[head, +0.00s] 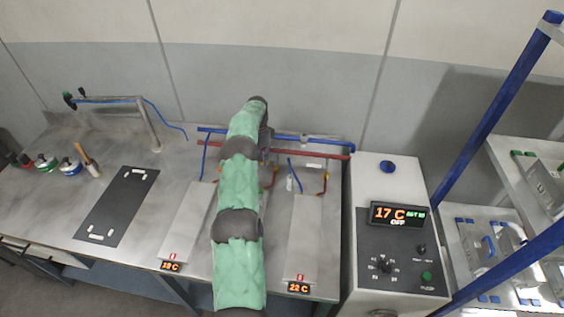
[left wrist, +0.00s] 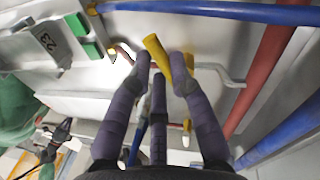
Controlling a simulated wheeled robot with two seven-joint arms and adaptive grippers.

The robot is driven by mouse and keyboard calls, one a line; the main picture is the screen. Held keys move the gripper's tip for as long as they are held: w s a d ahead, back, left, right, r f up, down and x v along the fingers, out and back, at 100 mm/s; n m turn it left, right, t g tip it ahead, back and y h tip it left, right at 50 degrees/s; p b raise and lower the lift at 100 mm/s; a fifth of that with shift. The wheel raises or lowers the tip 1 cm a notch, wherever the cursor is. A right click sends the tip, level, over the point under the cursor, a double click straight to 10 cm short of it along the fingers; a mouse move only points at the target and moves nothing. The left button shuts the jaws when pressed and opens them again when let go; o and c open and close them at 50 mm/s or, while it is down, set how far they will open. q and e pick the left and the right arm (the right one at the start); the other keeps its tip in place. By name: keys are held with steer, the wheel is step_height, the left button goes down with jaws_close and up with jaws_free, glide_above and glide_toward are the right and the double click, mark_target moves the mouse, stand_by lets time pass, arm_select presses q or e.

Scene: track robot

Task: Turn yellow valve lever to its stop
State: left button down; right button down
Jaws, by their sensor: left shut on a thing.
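The yellow valve lever (left wrist: 155,50) shows in the left wrist view, slanting between my fingertips in front of a pale surface. My left gripper (left wrist: 163,70) has its grey-purple fingers closed around the lever, with fingertips on both sides of it. In the head view, my green-sleeved left arm reaches up to the pipes at the back of the bench. There, the left gripper (head: 267,142) is mostly hidden behind its dark wrist, and the held lever cannot be made out. My right gripper cannot be made out in either view.
A blue pipe (head: 325,142) and a red pipe (head: 318,154) run along the back of the bench. Grey plates (head: 304,235) lie in front. A white control cabinet (head: 375,170) with a lit display stands right of the bench. Blue shelving (head: 510,80) stands farther right.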

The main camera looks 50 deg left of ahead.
arm_select(q)
steer(key=shift+w+a+m, duration=0.3)
steer(key=shift+a+m, duration=0.05)
steer(key=shift+m, duration=0.5)
steer(key=shift+w+a+m, duration=0.3)
steer(key=shift+m, duration=0.55)
steer(key=shift+r, duration=0.1)
steer(key=c, duration=1.1)
jaws_free()
step_height(320, 180, up, 10)
steer(key=shift+f, duration=0.1)
